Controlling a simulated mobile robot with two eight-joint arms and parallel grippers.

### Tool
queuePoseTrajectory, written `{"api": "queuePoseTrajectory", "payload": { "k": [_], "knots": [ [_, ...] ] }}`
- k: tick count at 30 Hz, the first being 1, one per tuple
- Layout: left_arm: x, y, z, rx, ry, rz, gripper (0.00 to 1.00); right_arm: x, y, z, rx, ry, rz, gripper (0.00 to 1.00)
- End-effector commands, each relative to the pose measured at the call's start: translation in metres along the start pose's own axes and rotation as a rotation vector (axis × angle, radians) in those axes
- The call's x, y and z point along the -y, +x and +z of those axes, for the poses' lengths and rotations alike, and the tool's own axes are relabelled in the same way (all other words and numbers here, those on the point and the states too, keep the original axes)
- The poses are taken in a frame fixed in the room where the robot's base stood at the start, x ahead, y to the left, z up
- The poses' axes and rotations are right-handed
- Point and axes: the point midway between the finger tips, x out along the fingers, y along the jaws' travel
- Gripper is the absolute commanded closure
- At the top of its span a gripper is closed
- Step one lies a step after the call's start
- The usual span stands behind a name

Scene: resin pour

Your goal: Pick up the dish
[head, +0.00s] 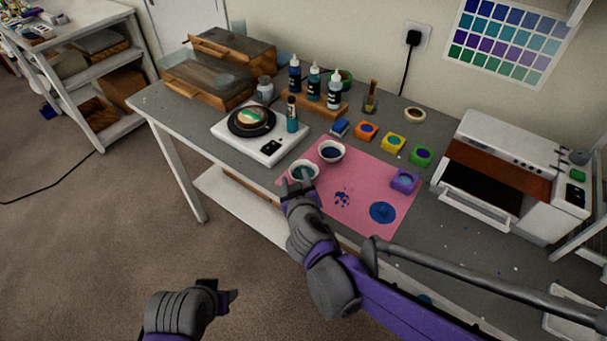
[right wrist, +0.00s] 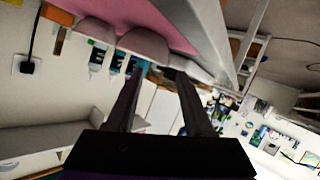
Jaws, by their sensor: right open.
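Two small white dishes stand upright on the pink mat (head: 372,173). The nearer dish (head: 304,179) holds something teal, and the farther dish (head: 331,158) holds something dark blue. My right gripper (head: 297,183) is open at the near side of the teal dish; I cannot tell whether it touches it. In the right wrist view, two rounded grey dish shapes show against the pink mat (right wrist: 185,22), with the closer one (right wrist: 146,44) just beyond the spread fingertips (right wrist: 158,70). My left gripper (head: 230,295) is low over the floor, away from the table; its jaw opening is unclear.
A white scale (head: 281,145) with a round dark piece stands left of the mat. Bottles (head: 314,83) and small coloured blocks (head: 393,143) stand behind. A purple block (head: 405,180) sits at the mat's right, and a white oven (head: 497,171) farther right.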

Motion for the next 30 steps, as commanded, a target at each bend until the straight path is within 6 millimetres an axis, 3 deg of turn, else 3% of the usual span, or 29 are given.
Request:
{"api": "queuePoseTrajectory", "payload": {
  "k": [9,19,28,30],
  "knots": [
    [0.000,0.003,0.002,0.001,0.000,0.000,0.50,0.003,0.042,0.006,0.001,0.001,0.002,0.48],
    [0.000,0.003,0.002,0.002,0.000,0.000,0.50,0.003,0.049,0.005,0.001,0.000,0.001,0.48],
    [0.000,0.003,0.002,0.002,0.000,0.000,0.50,0.003,0.049,0.005,0.001,0.000,0.000,1.00],
    [0.000,0.003,0.003,0.002,0.000,0.000,0.50,0.003,0.049,0.005,0.001,0.000,0.001,1.00]
  ]
}}
